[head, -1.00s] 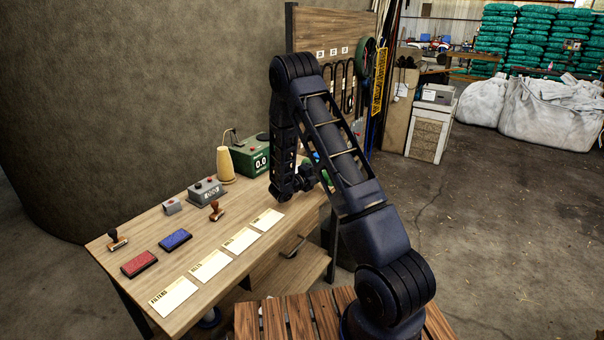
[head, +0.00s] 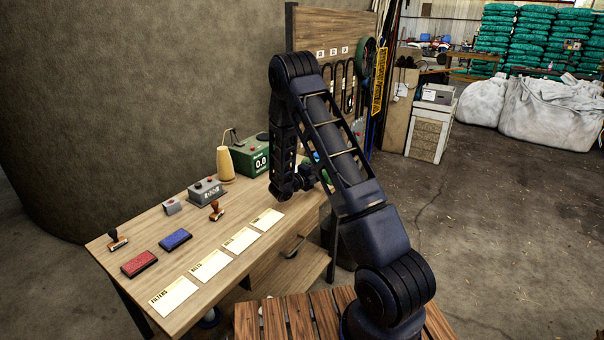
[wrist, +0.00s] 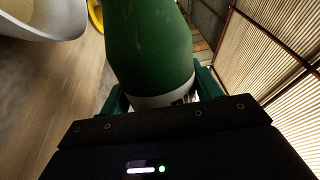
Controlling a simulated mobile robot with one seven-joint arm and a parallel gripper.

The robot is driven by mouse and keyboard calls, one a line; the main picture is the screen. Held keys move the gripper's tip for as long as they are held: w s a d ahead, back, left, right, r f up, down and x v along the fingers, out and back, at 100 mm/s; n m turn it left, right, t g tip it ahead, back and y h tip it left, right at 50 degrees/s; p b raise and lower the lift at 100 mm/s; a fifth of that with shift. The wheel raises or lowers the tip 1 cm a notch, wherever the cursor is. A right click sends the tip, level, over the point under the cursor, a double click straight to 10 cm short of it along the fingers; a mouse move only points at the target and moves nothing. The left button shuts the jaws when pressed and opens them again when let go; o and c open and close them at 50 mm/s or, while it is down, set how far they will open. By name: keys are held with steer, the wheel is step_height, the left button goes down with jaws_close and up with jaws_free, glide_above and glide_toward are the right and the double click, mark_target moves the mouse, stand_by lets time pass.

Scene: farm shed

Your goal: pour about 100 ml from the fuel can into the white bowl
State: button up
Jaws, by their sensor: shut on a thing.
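My gripper (wrist: 163,97) is shut on the green fuel can (wrist: 150,45), with a finger on either side of its pale lower band in the wrist view. The can runs up out of the top of that view, so its mouth is hidden. Bench lies to its left and roof to its right, so the can looks strongly tilted. The white bowl (wrist: 62,30) is partly in view at the upper left, apart from the visible part of the can. I cannot tell whether any liquid is flowing. In the head view my arm hides the bowl and most of the gripper area.
On the wooden bench (head: 150,222) stand a green box with a 0.0 display (head: 260,162), a cream cone (head: 225,164), a grey button box (head: 206,190), ink pads (head: 139,263), stamps and label cards. A yellow object (wrist: 96,14) is beside the bowl.

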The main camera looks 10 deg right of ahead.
steer(key=shift+s+d+f+m, duration=0.1)
steer(key=shift+d+f+m, duration=0.05)
steer(key=shift+m, duration=0.85)
steer(key=shift+s+d+f+m+g, duration=0.3)
steer(key=shift+s+f+m, duration=0.4)
steer(key=shift+m, duration=0.3)
steer(key=shift+w+a, duration=0.1)
steer(key=shift+f+m, duration=0.1)
steer(key=shift+m, duration=0.4)
steer(key=shift+w+f+m, duration=0.1)
steer(key=shift+m, duration=0.2)
steer(key=m, duration=0.2)
steer(key=w+r+m, duration=0.1)
steer(key=m, duration=0.1)
steer(key=a+r+m, duration=0.1)
steer(key=shift+w+m+g, duration=0.3)
steer(key=shift+m+g, duration=0.1)
steer(key=m, duration=0.3)
steer(key=shift+s+d+r+m+b, duration=0.2)
steer(key=shift+s+d+m+b, duration=0.05)
steer(key=shift+m+b, duration=0.05)
steer(key=shift+f+m, duration=0.15)
steer(key=shift+m, duration=0.75)
steer(key=shift+f+m, duration=0.15)
steer(key=shift+m, duration=0.75)
